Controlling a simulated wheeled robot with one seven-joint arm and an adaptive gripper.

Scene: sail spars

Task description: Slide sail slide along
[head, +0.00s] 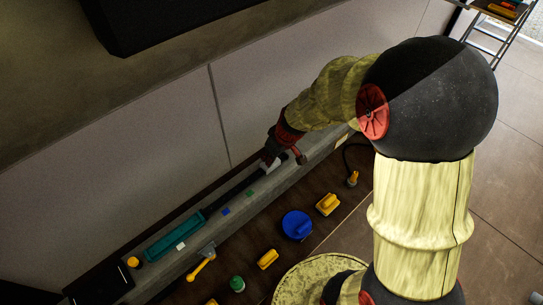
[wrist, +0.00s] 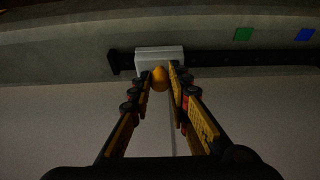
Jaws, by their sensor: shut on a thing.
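The sail slide (wrist: 150,60) is a pale grey block with an orange knob (wrist: 159,78), riding on a dark rail (wrist: 225,58). In the wrist view it sits near the rail's left end, close to the black end stop (wrist: 114,62). My gripper (wrist: 160,72) is shut on the orange knob, one finger at each side. In the head view my gripper (head: 272,157) is at the upper right end of the rail (head: 235,190), and the slide is mostly hidden by it. A teal sleeve (head: 175,236) lies along the lower left part of the rail line.
Green (head: 250,193), blue (head: 226,211) and white (head: 181,246) markers lie on the grey ledge beside the rail. A blue round object (head: 296,225), yellow pieces (head: 328,204) and a yellow-handled tool (head: 201,267) lie on the brown surface. A panelled wall (head: 120,170) stands behind.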

